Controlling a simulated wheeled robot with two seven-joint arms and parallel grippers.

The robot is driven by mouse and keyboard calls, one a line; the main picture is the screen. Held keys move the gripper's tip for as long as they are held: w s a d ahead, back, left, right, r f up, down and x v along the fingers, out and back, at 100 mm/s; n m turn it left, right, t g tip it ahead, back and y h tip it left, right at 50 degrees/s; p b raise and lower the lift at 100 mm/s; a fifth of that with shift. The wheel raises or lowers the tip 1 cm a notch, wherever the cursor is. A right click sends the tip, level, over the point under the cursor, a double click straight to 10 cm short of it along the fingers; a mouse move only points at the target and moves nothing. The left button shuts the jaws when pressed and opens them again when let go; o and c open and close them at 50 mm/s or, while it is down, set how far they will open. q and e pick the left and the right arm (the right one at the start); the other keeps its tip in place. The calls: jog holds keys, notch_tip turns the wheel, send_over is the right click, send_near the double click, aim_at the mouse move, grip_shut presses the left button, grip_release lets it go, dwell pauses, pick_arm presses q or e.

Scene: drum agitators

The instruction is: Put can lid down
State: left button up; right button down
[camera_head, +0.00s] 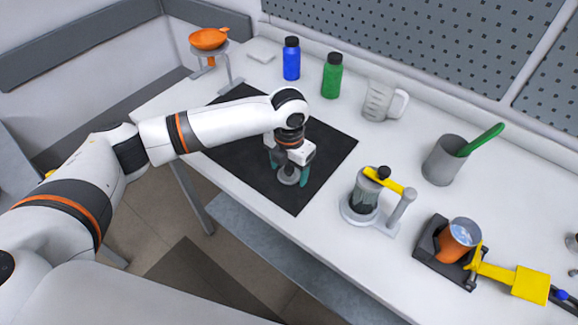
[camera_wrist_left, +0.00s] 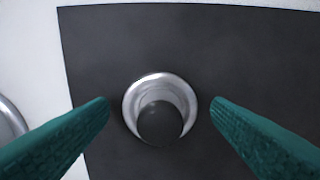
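The can lid (camera_head: 289,176), a small round metal lid with a dark knob, is on the black mat (camera_head: 325,158) near its front part. In the left wrist view the lid (camera_wrist_left: 160,108) lies between my fingertips, with a gap on both sides. My left gripper (camera_head: 289,175) has green fingers spread to either side of the lid, open and not touching it. In the left wrist view the open left gripper (camera_wrist_left: 160,112) frames the knob. My right gripper is not in view.
A clamp stand with a yellow lever (camera_head: 388,183) and a tilted orange can (camera_head: 457,241) in a dark holder stand to the right. Blue (camera_head: 291,60) and green (camera_head: 332,76) bottles, a clear jug (camera_head: 380,102) and a grey cup (camera_head: 443,162) stand behind. An orange funnel (camera_head: 208,38) is at back left.

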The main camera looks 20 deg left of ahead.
aim_at(289, 168)
pick_arm(q)
notch_tip(289, 168, up, 12)
jog(key=b, duration=0.2)
jog(key=shift+r, duration=0.2)
dwell(0.3)
jog(key=shift+f, duration=0.1)
dwell(0.3)
